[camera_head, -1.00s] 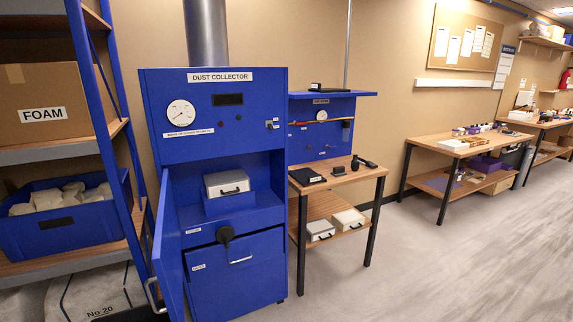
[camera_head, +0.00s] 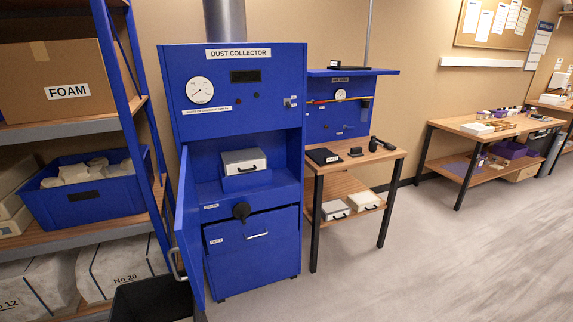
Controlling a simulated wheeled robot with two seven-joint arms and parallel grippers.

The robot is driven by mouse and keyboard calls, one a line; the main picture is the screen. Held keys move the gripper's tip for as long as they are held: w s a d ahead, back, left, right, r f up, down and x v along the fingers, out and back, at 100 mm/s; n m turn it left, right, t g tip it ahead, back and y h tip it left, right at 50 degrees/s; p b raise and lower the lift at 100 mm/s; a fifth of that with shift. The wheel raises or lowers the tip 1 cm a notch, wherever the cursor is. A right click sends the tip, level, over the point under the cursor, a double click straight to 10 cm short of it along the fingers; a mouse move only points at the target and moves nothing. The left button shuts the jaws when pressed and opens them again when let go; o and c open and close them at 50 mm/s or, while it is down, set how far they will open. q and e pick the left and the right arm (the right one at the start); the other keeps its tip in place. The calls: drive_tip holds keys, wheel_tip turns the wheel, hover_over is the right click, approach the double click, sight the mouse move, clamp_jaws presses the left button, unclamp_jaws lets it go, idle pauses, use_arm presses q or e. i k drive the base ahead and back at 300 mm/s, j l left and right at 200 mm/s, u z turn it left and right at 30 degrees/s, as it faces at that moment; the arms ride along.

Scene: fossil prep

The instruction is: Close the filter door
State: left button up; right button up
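The blue dust collector (camera_head: 231,130) stands left of centre against the wall. Its filter door (camera_head: 189,232) is hinged at the left side and swung wide open toward me, seen nearly edge-on. A metal handle (camera_head: 175,265) sits low on the door's outer side. Inside the open bay, a white-topped filter box with a dark handle (camera_head: 244,161) rests on a blue step. Below it are a black knob (camera_head: 241,210) and a drawer with a metal pull (camera_head: 257,235). Neither of my grippers is in view.
A shelf rack with a FOAM box (camera_head: 60,85), a blue bin (camera_head: 85,190) and sacks stands close left of the door. A black open bin (camera_head: 150,298) is on the floor by the door's foot. A workbench (camera_head: 360,165) adjoins at right. Floor at right is clear.

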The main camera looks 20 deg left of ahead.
sight(187, 230)
drive_tip(key=k+j+u, duration=0.1)
drive_tip(key=j+u, duration=0.25)
drive_tip(key=j, duration=0.2)
drive_tip(key=j+u, duration=0.35)
drive_tip(key=j, duration=0.2)
drive_tip(key=k, duration=0.05)
